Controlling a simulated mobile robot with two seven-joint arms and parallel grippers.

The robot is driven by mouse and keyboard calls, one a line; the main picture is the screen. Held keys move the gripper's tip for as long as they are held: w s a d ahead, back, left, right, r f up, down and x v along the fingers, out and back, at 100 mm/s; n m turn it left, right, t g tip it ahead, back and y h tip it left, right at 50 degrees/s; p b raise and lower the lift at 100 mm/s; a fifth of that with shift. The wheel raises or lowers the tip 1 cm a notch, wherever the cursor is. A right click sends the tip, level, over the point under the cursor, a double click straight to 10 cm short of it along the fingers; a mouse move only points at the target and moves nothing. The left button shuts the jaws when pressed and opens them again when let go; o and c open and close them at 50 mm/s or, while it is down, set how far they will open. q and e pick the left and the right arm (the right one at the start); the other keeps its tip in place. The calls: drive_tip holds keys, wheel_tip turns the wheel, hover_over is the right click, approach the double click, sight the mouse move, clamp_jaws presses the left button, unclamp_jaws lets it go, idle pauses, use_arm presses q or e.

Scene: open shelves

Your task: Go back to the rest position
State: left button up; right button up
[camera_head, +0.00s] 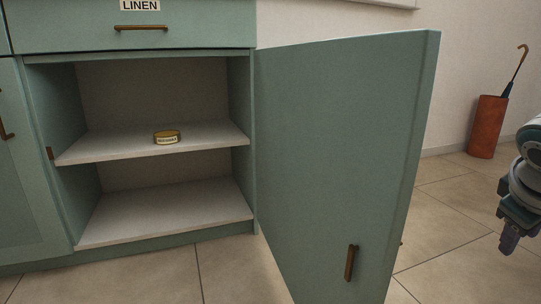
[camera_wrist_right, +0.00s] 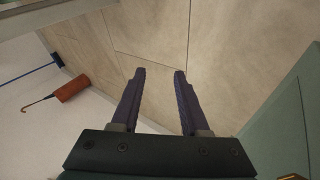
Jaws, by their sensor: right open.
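My right gripper (camera_head: 509,240) is at the right edge of the head view, to the right of the open cabinet door and clear of it. In the right wrist view its two fingers (camera_wrist_right: 160,73) are apart with only floor tiles between them. The green cabinet door (camera_head: 345,160) stands wide open on its right-hand hinge side, with a brass handle (camera_head: 351,262) low on it. The door also shows at the right of the wrist view (camera_wrist_right: 292,125). My left gripper is in neither view.
A small labelled tin (camera_head: 167,137) sits on the upper shelf (camera_head: 105,147); the lower shelf (camera_head: 165,212) is empty. A drawer labelled LINEN (camera_head: 140,27) is shut above. A terracotta umbrella stand (camera_head: 487,127) stands by the wall. Tiled floor lies free between door and stand.

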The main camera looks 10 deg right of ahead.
drive_tip(key=s+a+f+n+y, duration=0.1)
drive_tip(key=s+a+f+y, duration=0.2)
drive_tip(key=a, duration=0.4)
drive_tip(key=s+a+f+n, duration=0.1)
drive_tip(key=s+a+f, duration=0.35)
drive_tip(key=a, duration=0.25)
drive_tip(key=s+a+r+y, duration=0.3)
drive_tip(key=s+a+y, duration=0.1)
drive_tip(key=s+a, duration=0.75)
wheel_tip(320, 180, up, 102)
drive_tip(key=p, duration=10.3)
drive_tip(key=shift+d+r, duration=0.2)
drive_tip(key=shift+d, duration=0.2)
